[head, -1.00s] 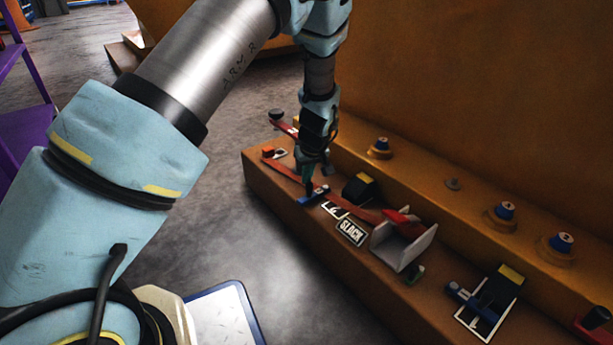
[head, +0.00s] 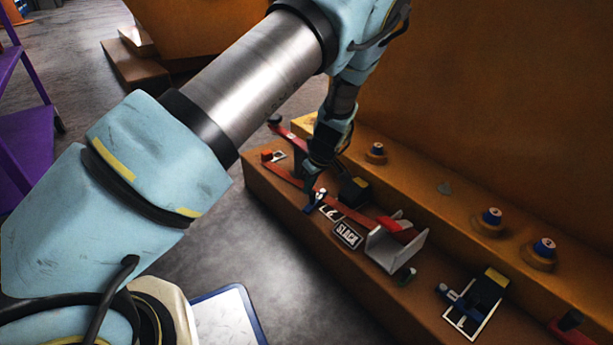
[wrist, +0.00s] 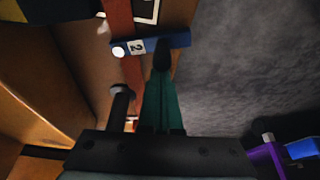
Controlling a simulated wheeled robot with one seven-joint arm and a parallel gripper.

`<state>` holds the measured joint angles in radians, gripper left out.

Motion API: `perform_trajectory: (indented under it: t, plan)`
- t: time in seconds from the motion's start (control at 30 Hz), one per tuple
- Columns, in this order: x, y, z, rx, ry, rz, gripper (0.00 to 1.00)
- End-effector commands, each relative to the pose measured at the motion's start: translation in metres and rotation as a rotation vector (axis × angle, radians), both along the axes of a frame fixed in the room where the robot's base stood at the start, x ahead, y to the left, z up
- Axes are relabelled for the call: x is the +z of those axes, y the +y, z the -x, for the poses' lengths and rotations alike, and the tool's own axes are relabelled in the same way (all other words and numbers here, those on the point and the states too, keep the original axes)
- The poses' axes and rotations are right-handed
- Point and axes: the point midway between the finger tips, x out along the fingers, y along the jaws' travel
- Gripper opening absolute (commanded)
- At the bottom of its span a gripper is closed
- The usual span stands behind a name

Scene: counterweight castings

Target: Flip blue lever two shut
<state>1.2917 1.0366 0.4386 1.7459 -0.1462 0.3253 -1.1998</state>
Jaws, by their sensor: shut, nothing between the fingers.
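Blue lever two (wrist: 172,42) is a short blue bar with a white "2" label and a pale round end. In the wrist view it lies across the red strap (wrist: 122,45). It also shows in the head view (head: 311,207), near the front edge of the orange casting. My gripper (wrist: 162,58) is shut with nothing between its fingers. Its dark tips are right at the lever's side, near the blue end away from the label; whether they touch I cannot tell. In the head view my gripper (head: 312,189) points down over the lever and partly hides it.
A black block with a yellow top (head: 355,187) stands beside the lever. A "SLACK" plate (head: 347,235) and a grey bracket (head: 398,250) lie to the right. Another blue lever (head: 456,297) is farther right. Several blue-topped knobs line the ledge behind.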

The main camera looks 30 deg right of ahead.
Motion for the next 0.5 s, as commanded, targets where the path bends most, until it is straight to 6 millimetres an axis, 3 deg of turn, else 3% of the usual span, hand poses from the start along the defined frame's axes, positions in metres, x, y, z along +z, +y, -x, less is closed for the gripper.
perform_trajectory:
  t: [0.5]
  plan:
    - [0.003,-0.015,0.025,0.491,-0.002,-0.001,0.00]
